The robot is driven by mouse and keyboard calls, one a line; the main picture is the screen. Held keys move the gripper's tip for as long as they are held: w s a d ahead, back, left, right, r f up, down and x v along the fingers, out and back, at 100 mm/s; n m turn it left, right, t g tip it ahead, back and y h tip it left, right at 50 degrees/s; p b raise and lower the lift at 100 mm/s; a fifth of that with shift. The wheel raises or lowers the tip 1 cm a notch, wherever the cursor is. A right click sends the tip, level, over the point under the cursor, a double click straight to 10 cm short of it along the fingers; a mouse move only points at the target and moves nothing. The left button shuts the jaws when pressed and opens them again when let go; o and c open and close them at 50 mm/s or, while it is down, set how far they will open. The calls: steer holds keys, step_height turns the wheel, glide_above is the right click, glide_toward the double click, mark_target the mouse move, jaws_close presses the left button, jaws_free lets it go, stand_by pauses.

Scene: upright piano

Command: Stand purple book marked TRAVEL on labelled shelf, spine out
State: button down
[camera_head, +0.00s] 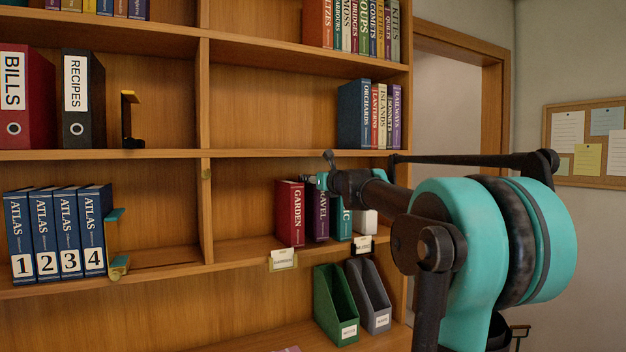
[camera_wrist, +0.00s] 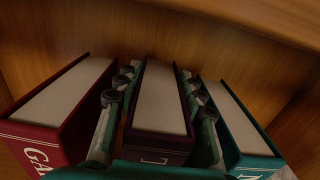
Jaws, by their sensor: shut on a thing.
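The purple book (camera_head: 321,214) stands upright on the lower right shelf (camera_head: 236,250), its spine facing out with "RAVEL" readable. The red GARDEN book (camera_head: 290,213) stands to its left and a teal book (camera_head: 343,222) to its right. My gripper (camera_head: 316,181) is at the top of the purple book. In the wrist view my gripper (camera_wrist: 157,82) has a finger on each side of the purple book (camera_wrist: 158,148), shut on it, between the red book (camera_wrist: 62,112) and the teal book (camera_wrist: 242,130). The book's bottom edge is hard to see.
Two label cards hang on the shelf edge, one under the red book (camera_head: 283,259) and one farther right (camera_head: 360,246). A white block (camera_head: 366,221) stands right of the teal book. Green (camera_head: 334,305) and grey (camera_head: 371,295) file holders stand below. The shelf left of GARDEN is clear.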

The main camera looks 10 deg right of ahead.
steer(key=shift+f, duration=0.65)
steer(key=c, duration=0.9)
jaws_free()
steer(key=shift+o, duration=0.2)
